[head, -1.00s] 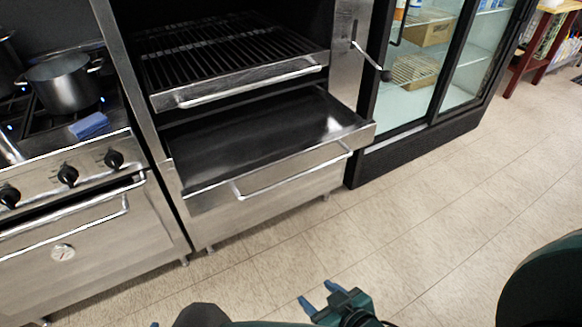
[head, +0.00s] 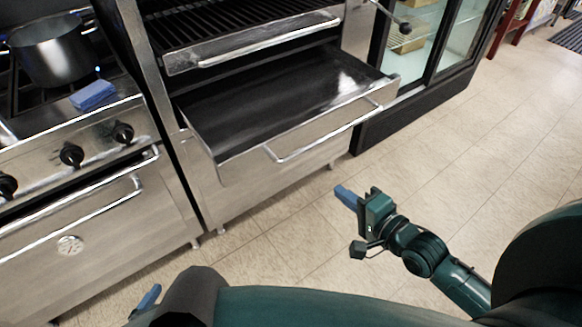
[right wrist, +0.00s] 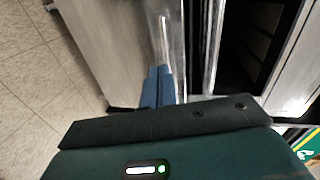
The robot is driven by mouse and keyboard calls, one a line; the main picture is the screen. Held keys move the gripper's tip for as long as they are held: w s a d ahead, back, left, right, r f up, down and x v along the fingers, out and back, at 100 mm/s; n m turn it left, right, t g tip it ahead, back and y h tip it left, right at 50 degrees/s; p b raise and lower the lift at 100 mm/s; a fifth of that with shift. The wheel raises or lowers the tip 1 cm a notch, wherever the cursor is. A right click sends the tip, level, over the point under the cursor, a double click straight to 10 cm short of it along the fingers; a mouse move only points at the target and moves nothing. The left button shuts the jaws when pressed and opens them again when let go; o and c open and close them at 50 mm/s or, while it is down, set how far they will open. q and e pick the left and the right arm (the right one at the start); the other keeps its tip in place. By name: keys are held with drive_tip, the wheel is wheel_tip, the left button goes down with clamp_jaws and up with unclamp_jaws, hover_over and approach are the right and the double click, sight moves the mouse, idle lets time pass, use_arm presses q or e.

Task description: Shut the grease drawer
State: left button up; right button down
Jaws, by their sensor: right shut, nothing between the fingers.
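The grease drawer (head: 320,127) is the wide, shallow steel drawer under the grill rack, pulled out with its dark inside showing. A bar handle (head: 330,133) runs along its front. My right gripper (head: 345,196) is shut and empty, in front of and below the drawer front and apart from it in the head view. In the right wrist view its blue fingers (right wrist: 158,86) are together and point toward steel fronts with a bar handle. Only a blue fingertip of my left gripper (head: 147,299) shows at the bottom left; its opening cannot be told.
The grill rack (head: 250,45) with its own handle sits above the drawer. A stove (head: 75,140) with a pot (head: 52,55) and a blue sponge (head: 93,95) stands at left. A glass-door fridge (head: 440,50) is at right. The floor in front is clear.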

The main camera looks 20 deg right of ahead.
drive_tip(key=b+x, duration=0.1)
drive_tip(key=x, duration=1.3)
drive_tip(key=shift+w+r+m, duration=0.3)
drive_tip(key=shift+r+m, duration=0.05)
drive_tip(key=shift+m, duration=0.05)
drive_tip(key=shift+w, duration=0.1)
